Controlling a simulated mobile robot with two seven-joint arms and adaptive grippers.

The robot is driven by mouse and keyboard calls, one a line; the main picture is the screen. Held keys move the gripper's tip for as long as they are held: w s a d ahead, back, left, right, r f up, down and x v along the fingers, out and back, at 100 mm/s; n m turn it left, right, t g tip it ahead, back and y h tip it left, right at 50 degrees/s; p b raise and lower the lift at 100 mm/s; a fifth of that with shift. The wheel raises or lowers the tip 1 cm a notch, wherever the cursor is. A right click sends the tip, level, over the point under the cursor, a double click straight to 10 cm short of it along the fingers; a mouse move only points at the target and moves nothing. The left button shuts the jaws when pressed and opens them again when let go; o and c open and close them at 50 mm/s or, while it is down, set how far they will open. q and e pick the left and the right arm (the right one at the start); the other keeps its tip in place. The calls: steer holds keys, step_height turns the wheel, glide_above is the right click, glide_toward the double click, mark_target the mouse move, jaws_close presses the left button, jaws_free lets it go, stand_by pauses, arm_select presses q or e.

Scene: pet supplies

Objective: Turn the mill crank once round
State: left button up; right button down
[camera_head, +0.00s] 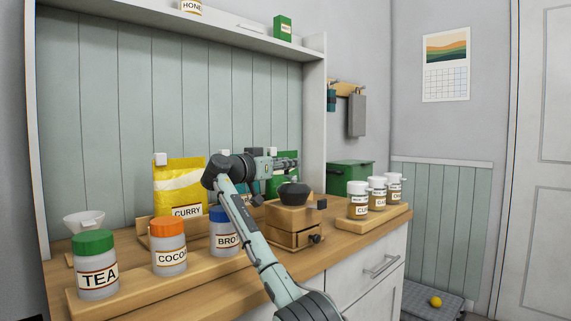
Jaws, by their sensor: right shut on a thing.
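The mill (291,217) is a wooden box with a dark domed top and a small drawer with a dark knob. It stands on the wooden counter, right of the middle. A small dark block (322,204) shows at its right side. My right gripper (292,163) is level, pointing right, and appears just above the dome in the camera_head view. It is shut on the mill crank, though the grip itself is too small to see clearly. Most of the crank cannot be made out. My left gripper is not in view.
TEA (97,279), COCOA (170,258) and BRO-labelled (223,240) jars stand on a front-left rack. A yellow CURRY bag (180,183) is behind. Spice jars (358,206) stand on a rack to the right. A green box (350,175) is behind them.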

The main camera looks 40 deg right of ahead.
steer(key=c, duration=1.3)
jaws_free()
steer(key=shift+d, duration=0.1)
step_height(320, 180, up, 10)
